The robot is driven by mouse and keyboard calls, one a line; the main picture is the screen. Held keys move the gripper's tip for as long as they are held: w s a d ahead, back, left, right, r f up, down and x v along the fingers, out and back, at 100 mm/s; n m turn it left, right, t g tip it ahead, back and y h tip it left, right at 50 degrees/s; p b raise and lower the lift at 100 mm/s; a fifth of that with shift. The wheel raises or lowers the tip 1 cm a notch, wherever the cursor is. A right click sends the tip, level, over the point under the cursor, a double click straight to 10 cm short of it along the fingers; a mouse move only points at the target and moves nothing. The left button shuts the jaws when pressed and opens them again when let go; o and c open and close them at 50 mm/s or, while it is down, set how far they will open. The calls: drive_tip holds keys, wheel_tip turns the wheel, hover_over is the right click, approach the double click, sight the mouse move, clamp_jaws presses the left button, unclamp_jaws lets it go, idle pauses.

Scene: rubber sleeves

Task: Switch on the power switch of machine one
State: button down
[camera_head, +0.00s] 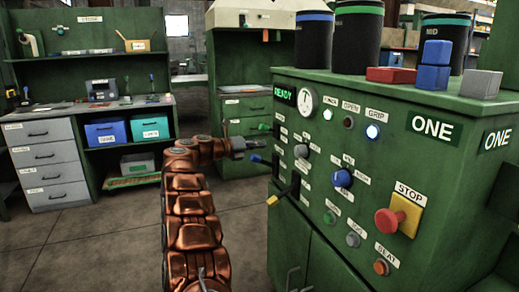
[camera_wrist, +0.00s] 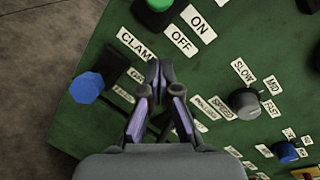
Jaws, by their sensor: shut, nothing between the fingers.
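Machine one (camera_head: 440,170) is the green cabinet at the right of the head view, with a large ONE label. Its power switch appears to be the green-tipped switch (camera_wrist: 158,5) beside the ON and OFF labels at the top of the wrist view, partly cut off. The green tip (camera_head: 264,127) also shows at the panel's left edge in the head view. I cannot tell its position. My gripper (camera_head: 252,143) is shut and empty, close to the panel between the green tip and a blue-tipped lever (camera_head: 257,158). In the wrist view my fingertips (camera_wrist: 160,72) lie below the OFF label, apart from the switch.
The blue clamp lever (camera_wrist: 87,87) juts out left of my fingers. A yellow-tipped lever (camera_head: 273,200), a grey knob (camera_wrist: 245,103) and a red STOP button (camera_head: 390,220) are also on the panel. Blocks and canisters stand on top. The floor at left is clear.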

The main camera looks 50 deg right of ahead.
drive_tip(key=p+v, duration=0.1)
drive_tip(key=v, duration=0.9)
drive_tip(key=shift+r, duration=0.3)
drive_tip(key=shift+s, duration=0.15)
